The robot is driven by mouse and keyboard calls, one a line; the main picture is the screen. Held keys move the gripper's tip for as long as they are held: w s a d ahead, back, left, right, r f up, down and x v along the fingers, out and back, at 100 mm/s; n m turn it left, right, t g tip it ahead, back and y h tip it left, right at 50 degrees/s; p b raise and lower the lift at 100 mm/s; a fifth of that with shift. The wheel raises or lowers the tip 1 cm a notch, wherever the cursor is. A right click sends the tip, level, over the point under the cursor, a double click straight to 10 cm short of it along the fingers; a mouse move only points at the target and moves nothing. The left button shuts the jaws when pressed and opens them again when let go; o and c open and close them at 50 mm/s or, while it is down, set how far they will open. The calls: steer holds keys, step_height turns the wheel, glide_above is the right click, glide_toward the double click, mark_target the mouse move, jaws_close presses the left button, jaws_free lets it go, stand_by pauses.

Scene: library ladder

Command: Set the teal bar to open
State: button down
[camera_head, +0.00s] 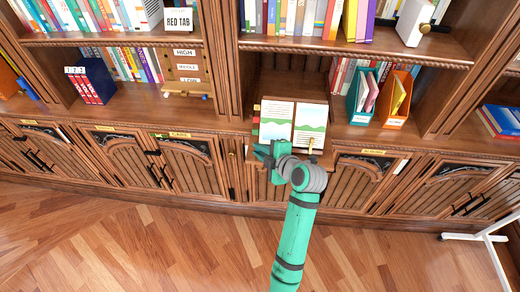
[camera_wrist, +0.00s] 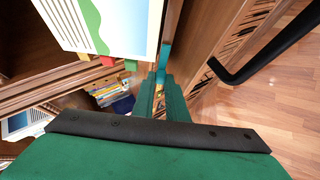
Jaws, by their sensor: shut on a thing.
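The teal bar (camera_wrist: 164,58) shows in the wrist view as a thin strip just beyond my fingertips, beside the wooden stand. My gripper (camera_wrist: 163,82) has its two green fingers close together on the end of this bar. In the head view my gripper (camera_head: 262,151) is at the lower left of the open book, in front of the cabinet. There the bar cannot be told apart from my green gripper. How far the bar is turned cannot be told.
An open book (camera_head: 279,124) rests on a sloped stand close to my gripper. A black curved handle (camera_wrist: 240,70) sticks out at the right in the wrist view. Cabinet doors (camera_head: 188,160) with dark handles line the front. The wooden floor (camera_head: 150,240) is clear; a white stand (camera_head: 490,240) is at right.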

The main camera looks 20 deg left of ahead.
steer(key=shift+d+f, duration=0.1)
stand_by(0.3)
steer(key=c, duration=1.8)
jaws_free()
steer(key=shift+o, duration=0.2)
